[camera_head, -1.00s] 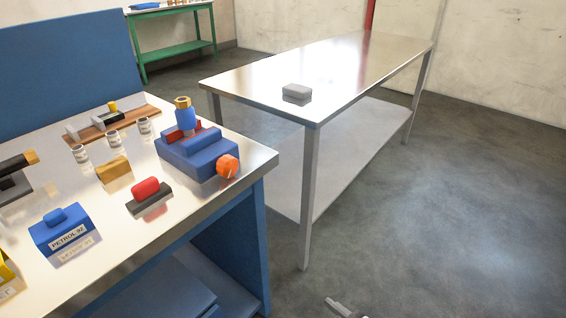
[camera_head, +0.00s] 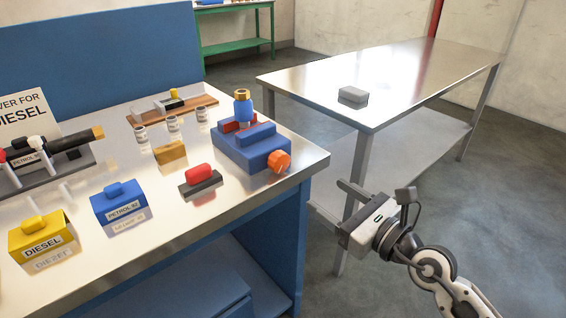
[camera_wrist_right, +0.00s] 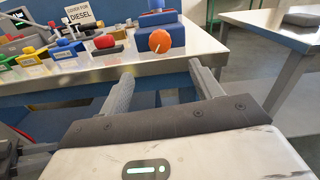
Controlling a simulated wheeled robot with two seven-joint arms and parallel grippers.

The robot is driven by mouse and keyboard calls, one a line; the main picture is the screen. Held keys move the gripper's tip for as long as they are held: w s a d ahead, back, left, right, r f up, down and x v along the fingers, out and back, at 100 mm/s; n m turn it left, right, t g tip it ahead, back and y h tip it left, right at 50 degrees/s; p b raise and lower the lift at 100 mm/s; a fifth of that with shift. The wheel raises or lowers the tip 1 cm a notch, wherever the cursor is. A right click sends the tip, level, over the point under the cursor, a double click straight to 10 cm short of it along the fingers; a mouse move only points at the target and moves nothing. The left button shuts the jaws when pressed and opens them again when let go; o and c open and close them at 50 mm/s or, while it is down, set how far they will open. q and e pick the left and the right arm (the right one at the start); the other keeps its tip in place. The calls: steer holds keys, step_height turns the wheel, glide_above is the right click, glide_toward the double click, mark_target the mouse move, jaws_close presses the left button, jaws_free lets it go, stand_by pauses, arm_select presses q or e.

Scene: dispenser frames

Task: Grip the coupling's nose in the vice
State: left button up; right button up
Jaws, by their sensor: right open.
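The coupling (camera_head: 242,107) is a blue body with a brass hex top. It stands upright at the blue vice (camera_head: 253,147), between or just above its red jaws; I cannot tell how far in its nose sits. The vice's orange knob (camera_head: 279,161) faces the table's front right corner, and the knob also shows in the wrist view (camera_wrist_right: 160,41). My right gripper (camera_head: 347,206) is open and empty, in front of and below the table's right edge, apart from the vice. In the wrist view its two fingers (camera_wrist_right: 160,84) point toward the table. My left gripper is out of view.
On the steel-topped bench are a red-handled block (camera_head: 203,176), a blue PETROL 92 cover (camera_head: 119,204), a yellow DIESEL cover (camera_head: 42,237), a brass block (camera_head: 171,153) and several small jars. A second metal table (camera_head: 400,75) with a grey block (camera_head: 353,95) stands right. Floor between is free.

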mark_target(282, 163)
steer(key=x, duration=1.4)
steer(key=shift+b, duration=0.3)
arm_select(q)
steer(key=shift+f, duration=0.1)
arm_select(e)
steer(key=shift+w+a, duration=0.25)
steer(key=shift+c, duration=0.2)
